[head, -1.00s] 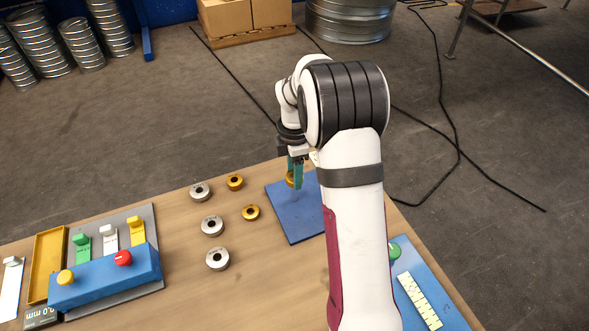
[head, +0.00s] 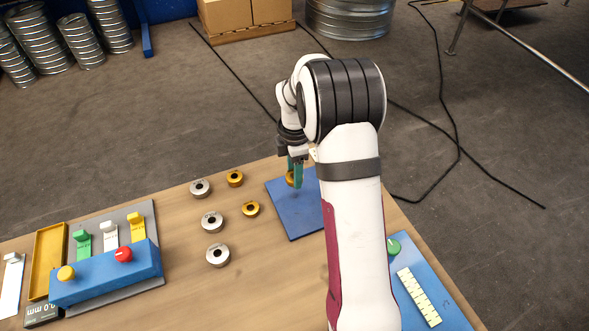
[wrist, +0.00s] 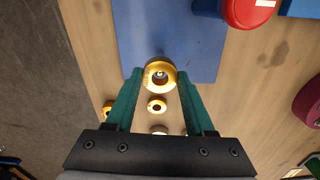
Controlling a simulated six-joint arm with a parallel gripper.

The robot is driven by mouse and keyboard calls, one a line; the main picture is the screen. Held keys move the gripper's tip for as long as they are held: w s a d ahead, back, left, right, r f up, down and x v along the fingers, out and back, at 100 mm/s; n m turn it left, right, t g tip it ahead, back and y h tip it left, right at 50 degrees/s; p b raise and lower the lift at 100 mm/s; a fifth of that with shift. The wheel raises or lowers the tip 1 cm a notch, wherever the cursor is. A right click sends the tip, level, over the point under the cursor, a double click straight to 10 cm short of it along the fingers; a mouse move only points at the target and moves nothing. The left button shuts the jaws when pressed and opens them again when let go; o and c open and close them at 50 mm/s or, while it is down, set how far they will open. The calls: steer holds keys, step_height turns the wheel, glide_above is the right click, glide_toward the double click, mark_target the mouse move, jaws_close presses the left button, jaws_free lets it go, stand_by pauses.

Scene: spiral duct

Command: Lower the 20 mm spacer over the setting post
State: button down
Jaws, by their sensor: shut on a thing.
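My gripper (head: 297,174) is shut on a gold ring-shaped spacer (head: 290,179) above the blue plate (head: 291,218). In the wrist view, the held spacer (wrist: 160,66) sits between the teal fingertips of my gripper (wrist: 160,82), its round face toward the camera. A small bright spot shows inside its dark bore; it may be the tip of the setting post, but I cannot tell for sure. The post is otherwise hidden by the spacer and fingers. I cannot tell whether the spacer is around the post or above it. Its size marking is not readable.
Two gold rings (head: 235,179) (head: 251,211) and three silver rings (head: 200,189) (head: 212,223) (head: 217,255) stand left of the plate. A blue box with buttons (head: 105,277) and a yellow tray (head: 48,262) are at left. A green button (head: 393,248) is at right.

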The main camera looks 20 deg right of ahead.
steer(key=shift+f, duration=0.7)
steer(key=shift+c, duration=0.9)
jaws_free()
steer(key=shift+o, duration=0.2)
steer(key=shift+o, duration=0.7)
steer(key=shift+r, duration=4)
